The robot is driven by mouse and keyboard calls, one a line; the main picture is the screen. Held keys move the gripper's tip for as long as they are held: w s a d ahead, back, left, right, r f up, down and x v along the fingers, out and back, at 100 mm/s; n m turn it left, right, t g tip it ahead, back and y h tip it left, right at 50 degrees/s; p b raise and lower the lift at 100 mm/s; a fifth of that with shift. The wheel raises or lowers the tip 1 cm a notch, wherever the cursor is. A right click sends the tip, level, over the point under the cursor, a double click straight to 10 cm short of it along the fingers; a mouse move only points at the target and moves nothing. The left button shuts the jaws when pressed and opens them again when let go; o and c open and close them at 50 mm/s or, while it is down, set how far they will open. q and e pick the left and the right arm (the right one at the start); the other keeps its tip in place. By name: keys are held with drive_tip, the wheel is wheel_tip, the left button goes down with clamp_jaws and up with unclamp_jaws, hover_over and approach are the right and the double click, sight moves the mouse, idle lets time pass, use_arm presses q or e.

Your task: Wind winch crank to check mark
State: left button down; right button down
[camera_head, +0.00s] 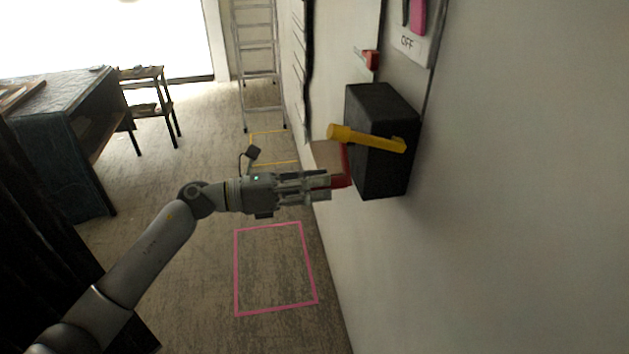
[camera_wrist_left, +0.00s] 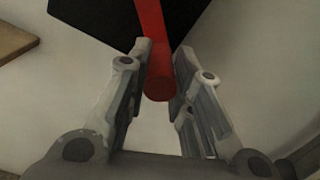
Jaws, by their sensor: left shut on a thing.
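The winch is a black box (camera_head: 382,140) on the wall at right of centre in the head view. A yellow crank (camera_head: 375,139) runs across its near side, with its knob sticking out to the left. A red crank (camera_head: 348,165) shows low at the box's left edge. My left gripper (camera_head: 325,185) is beside the box, shut on the red crank's handle. In the left wrist view, the red crank (camera_wrist_left: 152,40) comes down from the black box (camera_wrist_left: 100,18) and its handle end sits between the fingers (camera_wrist_left: 160,88). I cannot make out a check mark. My right gripper is not in view.
Above the winch are a small red piece (camera_head: 371,59) and a panel marked OFF (camera_head: 408,45) on the wall. A ladder (camera_head: 256,60) stands behind. A dark table (camera_head: 60,130) and a stool (camera_head: 150,105) are at left. A pink square (camera_head: 275,268) marks clear floor.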

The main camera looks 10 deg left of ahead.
use_arm(q)
drive_tip(key=shift+s+d+r+n+p, duration=0.1)
drive_tip(key=shift+s+r+n+p, duration=0.2)
drive_tip(key=shift+r+n+p, duration=0.45)
drive_tip(key=shift+s+d+r+n+p, duration=0.15)
drive_tip(key=shift+s+r+n+p, duration=0.3)
drive_tip(key=shift+n+p, duration=0.4)
drive_tip(key=shift+s+d+r+n+p, duration=0.1)
drive_tip(key=shift+s+r+n+p, duration=0.1)
drive_tip(key=shift+r+n+p, duration=0.6)
drive_tip(key=shift+f, duration=0.15)
drive_tip(key=c, duration=1.3)
unclamp_jaws()
drive_tip(key=shift+o, duration=0.2)
